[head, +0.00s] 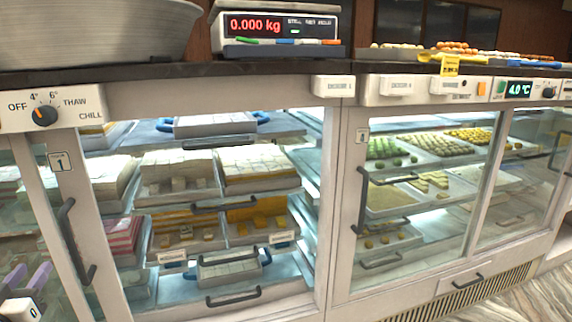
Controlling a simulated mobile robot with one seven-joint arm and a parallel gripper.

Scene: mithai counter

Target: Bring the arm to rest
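My arm and my gripper do not show in the head view, so how the gripper stands cannot be seen. The view is tilted and faces a mithai counter with a dark top (150,70). Below the top is a glass-fronted display case with a left door handle (72,240) and a middle door handle (361,200). Inside the left section, trays (190,238) of white and orange sweets sit on shelves. The right section holds trays of green and yellow sweets (392,152).
A scale (280,30) reading 0.000 kg stands on the counter beside a large metal bowl (95,30). Sweets trays line the top right. Bare floor (520,300) shows at lower right.

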